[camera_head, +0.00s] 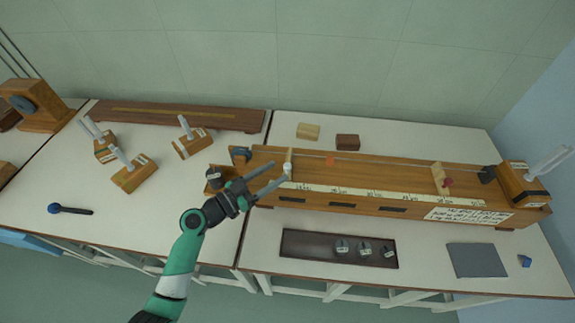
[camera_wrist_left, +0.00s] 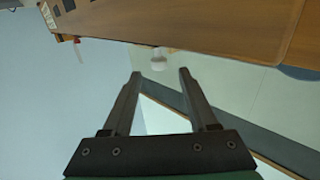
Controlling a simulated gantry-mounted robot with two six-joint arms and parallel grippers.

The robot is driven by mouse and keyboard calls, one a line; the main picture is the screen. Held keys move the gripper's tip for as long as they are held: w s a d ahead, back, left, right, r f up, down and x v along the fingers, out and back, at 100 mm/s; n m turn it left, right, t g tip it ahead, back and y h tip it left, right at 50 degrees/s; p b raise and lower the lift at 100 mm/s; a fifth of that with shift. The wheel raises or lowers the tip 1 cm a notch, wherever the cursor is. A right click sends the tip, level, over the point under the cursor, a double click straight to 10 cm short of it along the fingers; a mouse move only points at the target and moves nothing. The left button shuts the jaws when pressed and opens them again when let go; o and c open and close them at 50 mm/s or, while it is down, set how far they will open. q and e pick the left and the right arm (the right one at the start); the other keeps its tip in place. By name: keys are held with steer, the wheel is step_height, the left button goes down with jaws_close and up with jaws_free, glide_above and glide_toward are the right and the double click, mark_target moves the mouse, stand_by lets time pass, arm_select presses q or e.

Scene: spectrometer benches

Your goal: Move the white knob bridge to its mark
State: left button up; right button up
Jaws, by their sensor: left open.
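The white knob bridge (camera_head: 289,158) stands near the left end of the long wooden spectrometer bench (camera_head: 350,203), at the left end of its printed scale. Its white knob (camera_head: 287,169) faces the front of the bench. My left gripper (camera_head: 279,174) is open and empty, its fingertips close to the knob. In the left wrist view the white knob (camera_wrist_left: 158,61) shows just beyond the gap between the open fingers (camera_wrist_left: 160,73). I cannot tell whether they touch it. An orange marker (camera_head: 330,161) sits on the bench to the right. My right gripper is out of view.
A red-knobbed wooden bridge (camera_head: 438,177) stands farther right on the bench. A dark tray (camera_head: 310,249) with several weights lies in front. Wooden blocks (camera_head: 308,131) lie behind; wooden stands with white rods (camera_head: 134,175) occupy the left table.

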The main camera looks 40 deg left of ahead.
mark_target(287, 165)
arm_select(q)
steer(key=w, duration=0.5)
steer(key=shift+w+d, duration=0.15)
steer(key=shift+d, duration=0.25)
jaws_close()
stand_by(0.9)
